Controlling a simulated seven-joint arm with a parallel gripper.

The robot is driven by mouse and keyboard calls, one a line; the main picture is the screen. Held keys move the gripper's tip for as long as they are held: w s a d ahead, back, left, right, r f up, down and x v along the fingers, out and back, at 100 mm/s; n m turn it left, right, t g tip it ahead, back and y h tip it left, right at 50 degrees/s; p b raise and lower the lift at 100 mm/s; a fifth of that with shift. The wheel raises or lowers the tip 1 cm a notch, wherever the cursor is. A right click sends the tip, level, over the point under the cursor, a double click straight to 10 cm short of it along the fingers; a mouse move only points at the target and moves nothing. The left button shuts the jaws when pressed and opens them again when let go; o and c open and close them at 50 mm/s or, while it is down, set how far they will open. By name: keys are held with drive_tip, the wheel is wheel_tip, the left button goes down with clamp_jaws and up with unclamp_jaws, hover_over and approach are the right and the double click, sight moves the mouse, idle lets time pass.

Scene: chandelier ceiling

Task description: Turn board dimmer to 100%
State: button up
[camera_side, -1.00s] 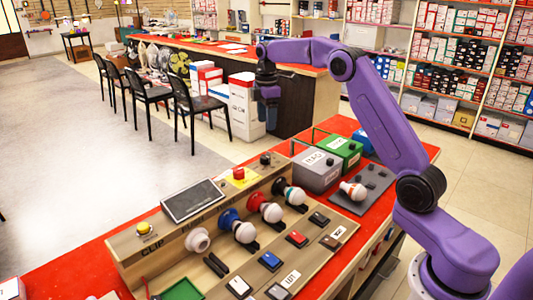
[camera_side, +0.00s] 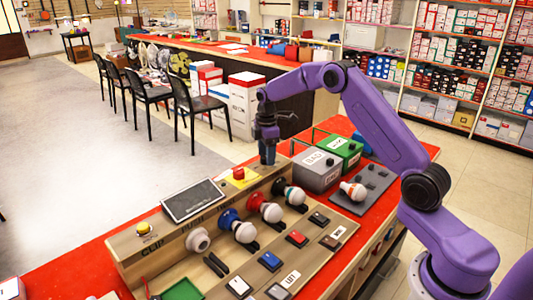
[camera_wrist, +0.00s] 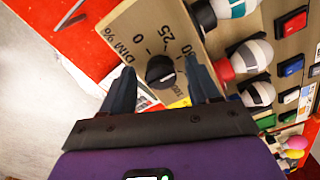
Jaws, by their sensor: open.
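The dimmer (camera_wrist: 160,72) is a round black knob on the tan board (camera_wrist: 140,35), marked "DIM %" with 0, 25 and 50 readable around it. Which mark its pointer faces is hard to tell. My gripper (camera_wrist: 160,82) is open, with one dark finger on each side of the knob in the wrist view; I cannot tell whether they touch it. In the side view my gripper (camera_side: 267,158) points down at the board's far end and hides the knob.
Bulbs in coloured sockets (camera_side: 230,217) and several rocker switches (camera_side: 297,238) line the board. A red button on a yellow base (camera_side: 239,174) sits close to my gripper. A grey BAD box (camera_side: 316,168) and green box (camera_side: 342,148) stand to the right.

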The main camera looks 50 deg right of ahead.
drive_tip(key=c, duration=1)
drive_tip(key=shift+m, duration=0.3)
drive_tip(key=m, duration=0.4)
drive_tip(key=shift+s, duration=0.1)
drive_tip(key=m, duration=0.4)
drive_tip(key=shift+a+m, duration=0.15)
drive_tip(key=shift+m, duration=0.25)
drive_tip(key=m, duration=0.4)
drive_tip(key=shift+m, duration=0.3)
drive_tip(key=shift+a+m, duration=0.15)
drive_tip(key=shift+m, duration=1.85)
drive_tip(key=shift+r, duration=0.1)
